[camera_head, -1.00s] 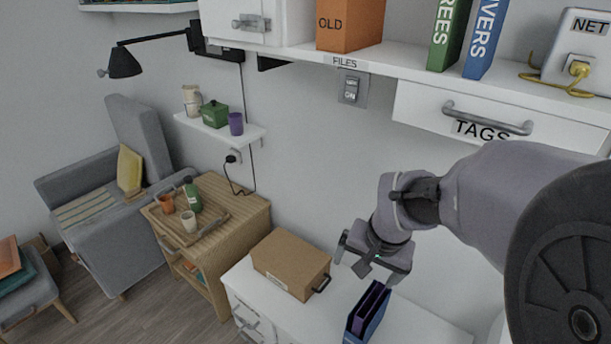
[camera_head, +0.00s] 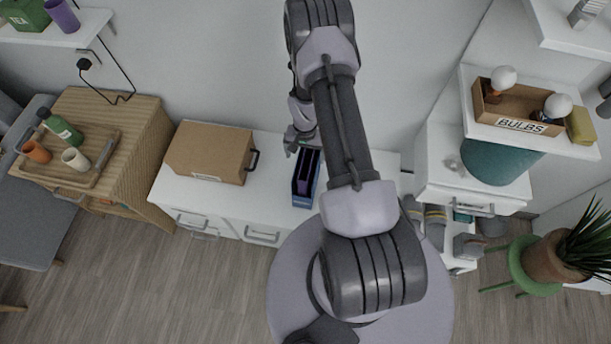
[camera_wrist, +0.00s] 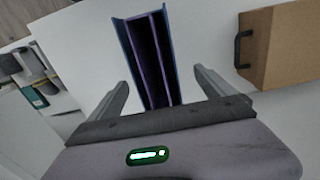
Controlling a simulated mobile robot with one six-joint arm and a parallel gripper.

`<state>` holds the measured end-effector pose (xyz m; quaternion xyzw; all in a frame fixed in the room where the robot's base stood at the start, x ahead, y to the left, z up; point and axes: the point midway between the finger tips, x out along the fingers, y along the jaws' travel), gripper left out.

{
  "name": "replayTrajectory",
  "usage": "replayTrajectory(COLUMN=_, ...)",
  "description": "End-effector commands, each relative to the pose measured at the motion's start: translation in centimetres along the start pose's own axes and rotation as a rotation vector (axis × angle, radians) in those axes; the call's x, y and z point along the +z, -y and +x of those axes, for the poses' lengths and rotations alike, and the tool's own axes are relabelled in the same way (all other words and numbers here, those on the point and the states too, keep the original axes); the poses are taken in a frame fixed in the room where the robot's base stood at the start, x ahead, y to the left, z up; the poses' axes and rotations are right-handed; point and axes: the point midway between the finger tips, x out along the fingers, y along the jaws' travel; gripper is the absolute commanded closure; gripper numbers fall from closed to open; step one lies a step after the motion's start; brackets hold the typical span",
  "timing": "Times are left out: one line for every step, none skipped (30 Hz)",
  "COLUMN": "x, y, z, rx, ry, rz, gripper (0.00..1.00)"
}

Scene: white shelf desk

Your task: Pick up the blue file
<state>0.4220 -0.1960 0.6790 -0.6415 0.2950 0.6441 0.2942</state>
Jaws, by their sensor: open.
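A blue file holder (camera_head: 303,201) stands on the white desk top (camera_head: 350,168) in the head view, with dark purple dividers or files inside it. In the wrist view the blue file holder (camera_wrist: 167,25) is at the upper middle, its open side showing purple walls and a dark inside. My gripper (camera_head: 302,145) is just behind the file holder in the head view, partly hidden by my arm. In the wrist view my gripper (camera_wrist: 160,82) is open and empty, its fingers spread to either side of the holder's near end. Whether they touch it cannot be told.
A brown cardboard box (camera_head: 210,152) with a dark handle stands left of the file holder. A wooden side table (camera_head: 130,120) with a tray is farther left. At right are a white shelf with a bulbs box (camera_head: 517,108) and a potted plant (camera_head: 560,252).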

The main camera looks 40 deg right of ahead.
Motion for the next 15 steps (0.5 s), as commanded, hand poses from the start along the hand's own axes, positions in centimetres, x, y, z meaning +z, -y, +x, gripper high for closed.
replayTrajectory(x=0.0, y=0.0, z=1.3, rx=0.0, ry=0.0, rz=0.0, gripper=0.06)
replayTrajectory(x=0.0, y=0.0, z=1.7, rx=0.0, ry=0.0, rz=0.0, gripper=0.06)
replayTrajectory(x=0.0, y=0.0, z=2.1, rx=0.0, ry=-0.001, rz=0.0, gripper=0.06)
replayTrajectory(x=-0.1, y=0.0, z=2.3, rx=0.0, ry=-0.001, rz=0.0, gripper=0.06)
replayTrajectory(x=0.0, y=0.0, z=2.5, rx=0.0, ry=-0.001, rz=0.0, gripper=0.06)
replayTrajectory(x=0.0, y=-0.1, z=2.8, rx=0.0, ry=-0.001, rz=0.0, gripper=0.06)
replayTrajectory(x=0.0, y=-0.1, z=3.1, rx=0.0, ry=-0.001, rz=0.001, gripper=0.06)
replayTrajectory(x=0.0, y=-0.2, z=3.5, rx=0.0, ry=0.0, rz=0.001, gripper=0.06)
replayTrajectory(x=0.0, y=-0.4, z=4.2, rx=0.0, ry=0.0, rz=0.002, gripper=0.06)
replayTrajectory(x=-0.1, y=-0.5, z=4.8, rx=0.0, ry=0.0, rz=0.002, gripper=0.06)
replayTrajectory(x=-0.1, y=-0.7, z=5.5, rx=0.0, ry=0.0, rz=0.003, gripper=0.06)
replayTrajectory(x=0.0, y=-0.8, z=6.4, rx=0.0, ry=0.001, rz=0.002, gripper=0.06)
replayTrajectory(x=0.0, y=-0.8, z=7.0, rx=0.0, ry=0.0, rz=0.001, gripper=0.06)
replayTrajectory(x=-0.1, y=-0.8, z=7.4, rx=0.0, ry=-0.001, rz=0.0, gripper=0.06)
replayTrajectory(x=-0.1, y=-0.8, z=7.8, rx=0.0, ry=-0.001, rz=0.0, gripper=0.06)
